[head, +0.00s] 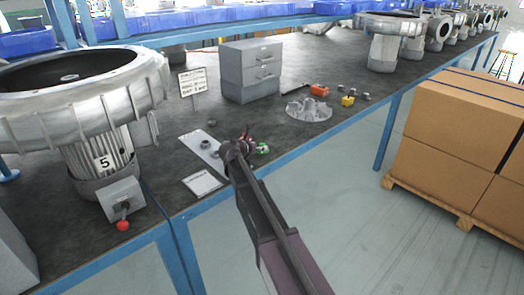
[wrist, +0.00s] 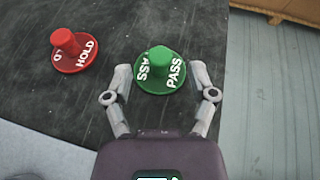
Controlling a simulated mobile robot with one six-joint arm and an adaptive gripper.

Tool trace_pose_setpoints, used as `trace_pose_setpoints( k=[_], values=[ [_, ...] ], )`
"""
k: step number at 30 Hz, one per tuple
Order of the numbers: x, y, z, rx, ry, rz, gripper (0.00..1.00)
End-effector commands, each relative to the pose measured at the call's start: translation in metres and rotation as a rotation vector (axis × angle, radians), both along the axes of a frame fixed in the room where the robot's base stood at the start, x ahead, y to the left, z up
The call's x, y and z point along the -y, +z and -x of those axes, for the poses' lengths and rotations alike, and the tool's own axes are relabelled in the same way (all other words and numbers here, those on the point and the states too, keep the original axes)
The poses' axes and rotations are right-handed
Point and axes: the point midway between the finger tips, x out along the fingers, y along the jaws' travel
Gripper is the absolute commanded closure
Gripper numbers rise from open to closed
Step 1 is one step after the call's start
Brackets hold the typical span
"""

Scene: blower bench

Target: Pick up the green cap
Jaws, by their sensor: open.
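The green cap (wrist: 157,71) has a round knob on a flanged disc with white "PASS" lettering. In the wrist view it sits on the dark bench top between and just ahead of my gripper's fingers. My gripper (wrist: 163,85) is open, one finger on each side of the cap's near part; I cannot tell whether either touches it. In the head view the green cap (head: 262,149) shows partly beside my gripper (head: 246,145), near the bench's front edge. A red cap (wrist: 73,51) marked "HOLD" lies to the left of the green one.
The bench edge is close on the right of the green cap, with the floor beyond. In the head view a metal plate (head: 188,140), a grey impeller (head: 309,110), a grey drawer unit (head: 251,93) and a large blower (head: 110,110) stand around. Cardboard boxes (head: 455,133) are at right.

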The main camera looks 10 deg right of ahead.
Motion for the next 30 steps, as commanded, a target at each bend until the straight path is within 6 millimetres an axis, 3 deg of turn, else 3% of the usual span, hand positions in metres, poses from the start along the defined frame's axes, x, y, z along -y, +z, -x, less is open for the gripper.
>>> trace_pose_setpoints(
  k=[8, 26, 30],
  values=[
    [0.018, -0.011, -0.019, 0.001, 0.000, -0.001, 0.27],
    [0.019, -0.011, -0.020, 0.001, 0.001, -0.001, 0.27],
    [0.019, -0.011, -0.020, 0.001, 0.001, -0.001, 0.66]
  ],
)
